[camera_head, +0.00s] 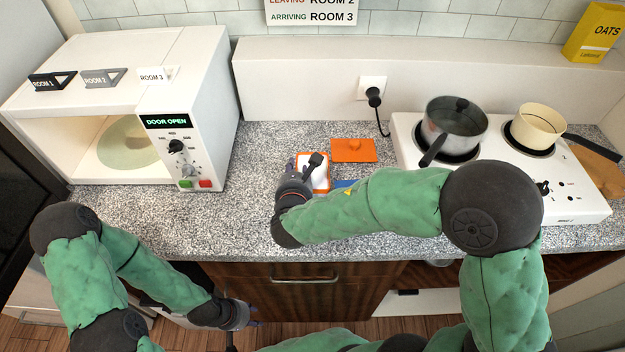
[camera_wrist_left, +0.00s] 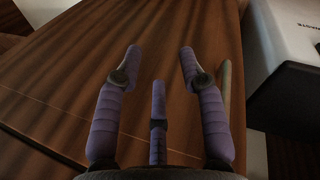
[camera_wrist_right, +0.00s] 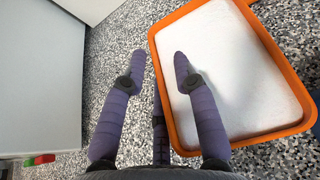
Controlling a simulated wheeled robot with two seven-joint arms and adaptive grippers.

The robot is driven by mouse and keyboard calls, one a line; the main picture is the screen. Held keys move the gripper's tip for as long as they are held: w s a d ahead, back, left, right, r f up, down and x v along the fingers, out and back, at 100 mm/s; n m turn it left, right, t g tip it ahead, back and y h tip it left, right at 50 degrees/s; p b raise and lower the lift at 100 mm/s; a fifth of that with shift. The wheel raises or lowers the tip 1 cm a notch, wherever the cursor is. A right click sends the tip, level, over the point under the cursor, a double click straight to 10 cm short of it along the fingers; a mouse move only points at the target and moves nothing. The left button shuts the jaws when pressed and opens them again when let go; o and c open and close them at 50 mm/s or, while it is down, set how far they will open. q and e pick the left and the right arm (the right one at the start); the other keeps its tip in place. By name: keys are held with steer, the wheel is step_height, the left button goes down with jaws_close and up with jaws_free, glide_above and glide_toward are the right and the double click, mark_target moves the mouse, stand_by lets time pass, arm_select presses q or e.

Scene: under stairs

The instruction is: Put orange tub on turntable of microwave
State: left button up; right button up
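The orange tub (camera_head: 325,172), with white contents, stands on the counter right of the microwave (camera_head: 215,110). My right gripper (camera_head: 300,163) is at its left side. In the right wrist view, the gripper (camera_wrist_right: 160,62) is open, with one finger outside the tub's left rim (camera_wrist_right: 167,100) and the other over the white contents; contact cannot be told. The microwave's display reads "DOOR OPEN", and its turntable (camera_head: 125,142) shows inside, bare. My left gripper (camera_head: 248,318) hangs low before the cabinets; in the left wrist view it is open and empty (camera_wrist_left: 158,62).
An orange lid (camera_head: 353,150) lies behind the tub. A blue item (camera_head: 343,184) is partly hidden by my right arm. A hob (camera_head: 500,185) with a grey pot (camera_head: 453,125) and cream pan (camera_head: 538,125) stands right. Counter between microwave and tub is clear.

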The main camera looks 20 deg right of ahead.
jaws_close()
steer(key=shift+r, duration=0.2)
steer(key=shift+r+p, duration=0.95)
steer(key=shift+r, duration=0.65)
steer(key=r+p+v, duration=0.1)
steer(key=p+v, duration=0.2)
steer(key=v, duration=0.5)
steer(key=w+a+r+p+v, duration=0.1)
steer(key=r+p+v, duration=0.1)
steer(key=v, duration=0.6)
steer(key=shift+w+r+p, duration=0.15)
steer(key=shift+p, duration=0.3)
